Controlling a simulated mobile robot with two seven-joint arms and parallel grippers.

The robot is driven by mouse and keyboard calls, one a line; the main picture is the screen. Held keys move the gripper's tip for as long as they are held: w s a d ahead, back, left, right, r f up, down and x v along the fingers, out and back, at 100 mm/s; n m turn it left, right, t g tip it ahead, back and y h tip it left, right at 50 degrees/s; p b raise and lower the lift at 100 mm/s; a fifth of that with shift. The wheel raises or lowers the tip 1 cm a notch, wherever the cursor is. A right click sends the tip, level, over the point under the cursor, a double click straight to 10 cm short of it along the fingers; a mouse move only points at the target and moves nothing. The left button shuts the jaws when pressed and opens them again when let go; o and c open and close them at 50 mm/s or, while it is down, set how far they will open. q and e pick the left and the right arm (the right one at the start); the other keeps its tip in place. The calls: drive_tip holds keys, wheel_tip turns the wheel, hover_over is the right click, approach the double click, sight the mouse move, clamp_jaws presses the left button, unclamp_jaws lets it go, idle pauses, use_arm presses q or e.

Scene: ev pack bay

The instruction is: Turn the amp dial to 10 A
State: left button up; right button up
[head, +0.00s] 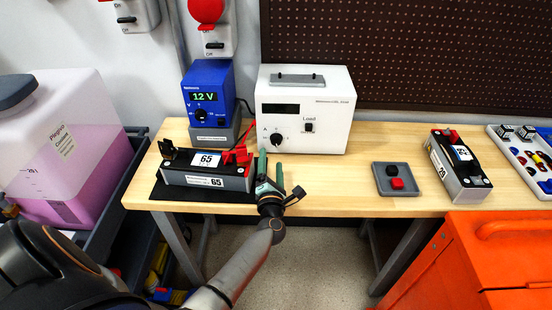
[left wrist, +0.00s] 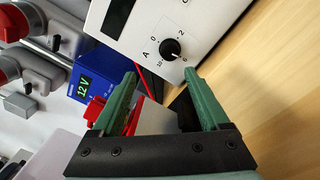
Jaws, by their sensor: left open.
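The amp dial (head: 276,138) is a round black knob on the front of a white load box (head: 329,97), marked A. In the left wrist view the dial (left wrist: 171,47) has the marks 0, 2 and 10 around it; I cannot clearly tell where its pointer stands. My left gripper (head: 270,162) is open, its green fingers pointing toward the box just below and in front of the dial. The left wrist view shows the fingers (left wrist: 160,80) spread and apart from the dial, with nothing gripped. My right gripper is out of view.
A blue unit (head: 208,82) reading 12 V stands left of the box. A black battery (head: 205,178) with red and black clamps lies close left of my gripper. A grey tray (head: 397,180) and another battery (head: 458,165) are to the right. Bench between is clear.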

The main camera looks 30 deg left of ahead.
sight(276, 143)
use_arm(q)
drive_tip(key=n+b, duration=0.1)
drive_tip(key=n, duration=0.1)
drive_tip(key=s+d+f+n+b, duration=0.1)
drive_tip(key=n, duration=0.2)
drive_tip(key=s+d+n+b, duration=0.1)
drive_tip(key=n+b, duration=0.1)
drive_tip(key=n, duration=0.1)
drive_tip(key=shift+s+f, duration=0.1)
drive_tip(key=shift+f, duration=0.05)
drive_tip(key=shift+s+d+n+h, duration=0.15)
drive_tip(key=shift+d+n+h, duration=0.15)
drive_tip(key=shift+n, duration=0.6)
drive_tip(key=shift+w+a+r, duration=0.1)
drive_tip(key=shift+w+r, duration=0.1)
drive_tip(key=shift+w, duration=0.05)
drive_tip(key=b+x, duration=0.1)
drive_tip(key=x, duration=0.9)
drive_tip(key=shift+w, duration=0.1)
drive_tip(key=shift+w+a, duration=0.35)
drive_tip(key=shift+w, duration=0.2)
drive_tip(key=shift+w+a, duration=0.1)
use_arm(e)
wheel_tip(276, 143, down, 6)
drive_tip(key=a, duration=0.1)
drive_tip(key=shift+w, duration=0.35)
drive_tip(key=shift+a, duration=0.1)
